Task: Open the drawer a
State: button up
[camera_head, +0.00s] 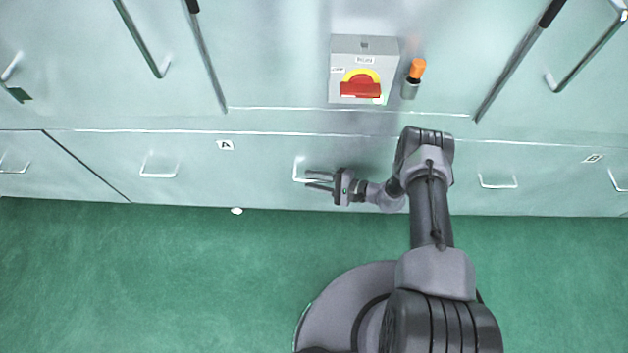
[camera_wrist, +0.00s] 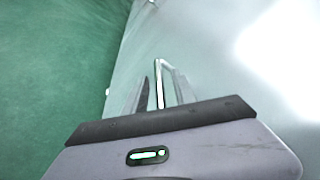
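Drawer A (camera_head: 240,172) is a wide pale grey-green front with a small "A" label (camera_head: 225,145), and it looks shut. It has a left bar handle (camera_head: 158,175) and a right bar handle (camera_head: 297,167). My gripper (camera_head: 319,180) points left at the right handle, its fingers apart and their tips close to the bar. In the wrist view the bright handle bar (camera_wrist: 160,78) shows ahead, around the line between the fingers (camera_wrist: 162,92). I cannot tell whether the fingers touch the handle. The gripper holds nothing that I can see.
A grey box with a red and yellow switch (camera_head: 361,85) and an orange-topped cylinder (camera_head: 414,76) stand above the drawer. Drawer B's label (camera_head: 592,158) is at the right. A small white object (camera_head: 237,211) lies by the drawer's foot. The green floor (camera_head: 150,280) at left is clear.

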jog(key=shift+c, duration=0.4)
grip_shut()
dwell(0.9)
